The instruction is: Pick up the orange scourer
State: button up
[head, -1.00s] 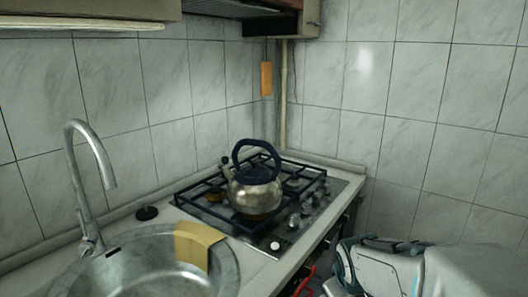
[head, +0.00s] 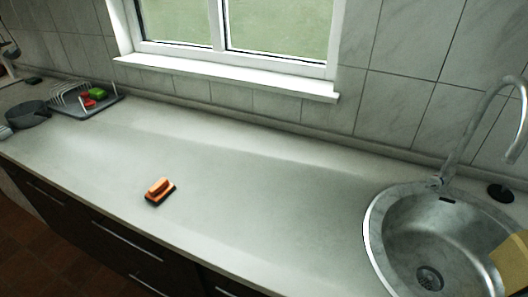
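The orange scourer (head: 159,190) has an orange top with a handle and a dark base. It lies alone on the pale countertop (head: 250,185), left of the sink and close to the counter's front edge. Nothing covers it. My gripper is not in view in the head view now.
A round metal sink (head: 432,235) with a tall faucet (head: 496,110) is at the right, with a yellow cloth (head: 513,258) on its rim. A dish rack (head: 84,98) and a dark pan (head: 27,114) stand at the far left. The counter around the scourer is clear.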

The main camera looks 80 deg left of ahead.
aim_at(163, 189)
jog(key=z, duration=0.7)
jog(key=k, duration=1.45)
jog(key=u, duration=0.25)
